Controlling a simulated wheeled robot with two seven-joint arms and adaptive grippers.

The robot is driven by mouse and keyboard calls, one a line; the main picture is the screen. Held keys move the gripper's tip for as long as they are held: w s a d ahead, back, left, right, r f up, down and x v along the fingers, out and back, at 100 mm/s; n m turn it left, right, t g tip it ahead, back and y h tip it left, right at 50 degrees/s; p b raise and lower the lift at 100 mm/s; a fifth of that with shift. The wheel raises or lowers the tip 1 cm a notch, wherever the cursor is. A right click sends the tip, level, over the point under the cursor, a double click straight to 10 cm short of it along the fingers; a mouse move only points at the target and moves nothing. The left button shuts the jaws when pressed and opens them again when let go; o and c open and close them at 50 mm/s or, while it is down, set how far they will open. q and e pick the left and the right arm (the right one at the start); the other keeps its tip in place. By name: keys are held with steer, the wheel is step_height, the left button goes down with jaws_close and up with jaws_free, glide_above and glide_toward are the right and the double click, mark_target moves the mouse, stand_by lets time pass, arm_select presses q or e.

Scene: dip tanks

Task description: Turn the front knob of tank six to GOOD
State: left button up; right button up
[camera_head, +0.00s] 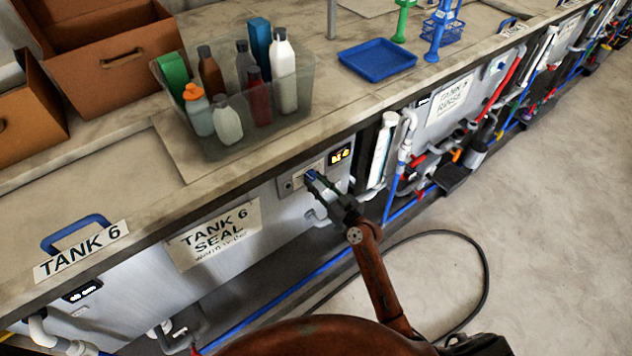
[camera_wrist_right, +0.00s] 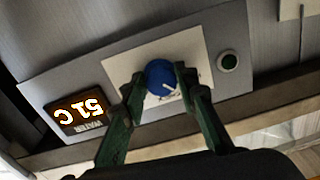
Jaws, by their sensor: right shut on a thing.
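The front knob of tank six (camera_wrist_right: 160,77) is blue with a white pointer line, on a pale plate (camera_wrist_right: 188,62) in the right wrist view. My right gripper (camera_wrist_right: 160,82) is shut on the knob, one finger on each side. In the head view the right gripper (camera_head: 316,183) reaches the front panel of tank six, and the knob (camera_head: 311,174) is mostly hidden by it. The marks on the plate are too small and covered to read. A "TANK 6 SEAL" sign (camera_head: 214,235) hangs left of the knob. My left gripper is not in view.
The worktop edge (camera_head: 250,150) overhangs the panel. A bin of bottles (camera_head: 297,117) and a blue tray (camera_head: 378,60) stand above. A dark hose (camera_head: 484,262) lies on the otherwise clear floor.

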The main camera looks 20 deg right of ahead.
steer(key=m+p, duration=0.1)
steer(key=m, duration=0.3)
steer(key=shift+r+m, duration=0.1)
steer(key=shift+m, duration=0.3)
steer(key=m, duration=0.2)
steer(key=m+p, duration=0.1)
steer(key=m, duration=0.2)
steer(key=shift+s+a+r+m, duration=0.1)
steer(key=shift+a+m, duration=0.05)
steer(key=shift+m, duration=0.15)
steer(key=m+p, duration=0.2)
steer(key=m, duration=0.3)
steer(key=shift+r+m+h, duration=0.1)
steer(key=shift+m+h, duration=0.2)
steer(key=shift+m+t+p, duration=0.3)
steer(key=shift+m+p, duration=0.5)
steer(key=shift+m, duration=1.5)
